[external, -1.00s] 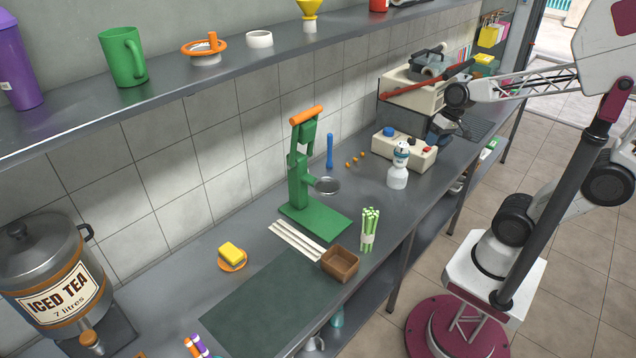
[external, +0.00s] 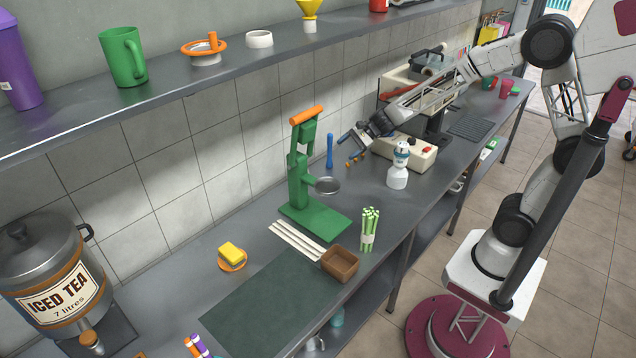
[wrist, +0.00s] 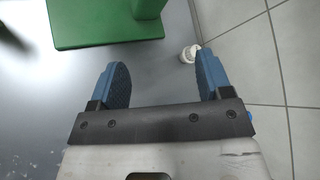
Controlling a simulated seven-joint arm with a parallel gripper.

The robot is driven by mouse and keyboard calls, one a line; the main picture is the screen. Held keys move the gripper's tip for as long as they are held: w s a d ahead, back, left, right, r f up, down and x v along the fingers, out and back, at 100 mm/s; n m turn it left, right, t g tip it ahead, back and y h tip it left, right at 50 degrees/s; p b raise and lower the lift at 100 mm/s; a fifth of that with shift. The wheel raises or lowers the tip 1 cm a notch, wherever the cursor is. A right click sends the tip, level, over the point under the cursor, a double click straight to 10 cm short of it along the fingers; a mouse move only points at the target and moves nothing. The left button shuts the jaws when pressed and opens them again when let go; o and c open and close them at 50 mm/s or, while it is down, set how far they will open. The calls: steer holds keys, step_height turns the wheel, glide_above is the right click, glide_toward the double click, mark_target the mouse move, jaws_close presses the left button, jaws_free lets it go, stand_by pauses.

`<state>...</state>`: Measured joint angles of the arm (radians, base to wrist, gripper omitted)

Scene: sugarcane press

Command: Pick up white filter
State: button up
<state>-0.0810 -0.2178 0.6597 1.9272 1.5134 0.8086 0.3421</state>
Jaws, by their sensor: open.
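A small white round object (wrist: 188,53) shows in the wrist view, close to the right fingertip and beside the tiled surface. It may be the white filter; I cannot tell its exact shape. A white ring (external: 260,39) lies on the upper shelf in the external view; I cannot tell whether it is a filter. My gripper (external: 349,148) is above the counter, to the right of the green press, pointing left. In the wrist view my gripper (wrist: 160,78) has its blue fingers wide apart with nothing between them.
The green press (external: 300,185) stands left of my gripper; its base (wrist: 105,22) fills the upper left wrist view. The tiled wall (external: 235,135) is behind.

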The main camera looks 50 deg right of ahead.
steer(key=w+f+m+t, duration=0.1)
steer(key=w+f+m, duration=0.2)
steer(key=w+f, duration=0.1)
steer(key=w+f+m+t, duration=0.2)
steer(key=w+f+m, duration=0.2)
steer(key=f, duration=0.3)
steer(key=w+a+f+m+t+h, duration=0.1)
steer(key=w+f+m, duration=0.3)
steer(key=w+f, duration=0.1)
steer(key=shift+w+a+f+t, duration=0.1)
steer(key=shift+w+f+t, duration=0.2)
steer(key=shift+t, duration=0.1)
steer(key=shift+r, duration=0.1)
steer(key=shift+x, duration=1.25)
steer(key=shift+a, duration=0.1)
steer(key=shift+x, duration=2.6)
steer(key=c, duration=0.9)
